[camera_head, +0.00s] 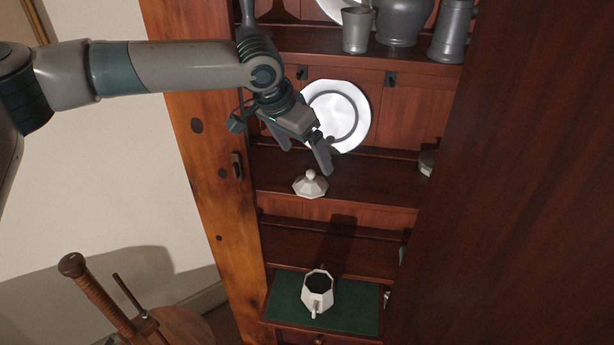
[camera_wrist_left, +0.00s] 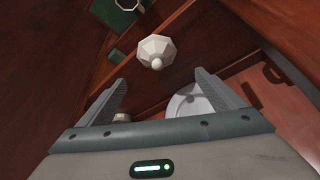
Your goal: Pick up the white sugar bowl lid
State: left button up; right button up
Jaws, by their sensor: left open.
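The white sugar bowl lid (camera_head: 310,185) is faceted with a round knob and sits upright on the wooden shelf (camera_head: 380,178), near its front edge. It also shows in the left wrist view (camera_wrist_left: 156,49), ahead of the fingers and apart from them. My left gripper (camera_head: 305,158) is open and empty, above and behind the lid in the head view. Its fingers also show in the left wrist view (camera_wrist_left: 165,95). My right gripper is in neither view.
A white plate (camera_head: 355,105) leans behind my left gripper. A white faceted pot (camera_head: 317,287) stands on the green surface (camera_head: 350,314) below. Pewter vessels (camera_head: 400,22) stand on the shelf above. A dark wooden panel (camera_head: 520,200) fills the right side.

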aim_at(311, 180)
pick_arm(q)
jog(key=shift+w+a+f, duration=0.2)
jog(key=shift+a+f, duration=0.1)
jog(key=shift+a, duration=0.05)
jog(key=shift+s+d, duration=0.1)
jog(key=shift+d+r, duration=0.1)
jog(key=shift+f, duration=0.2)
jog(key=shift+w+d+f+p, duration=0.15)
jog(key=shift+w+f+p, duration=0.1)
jog(key=shift+f+p, duration=0.25)
jog(key=shift+d+f, duration=0.1)
jog(key=shift+f, duration=0.35)
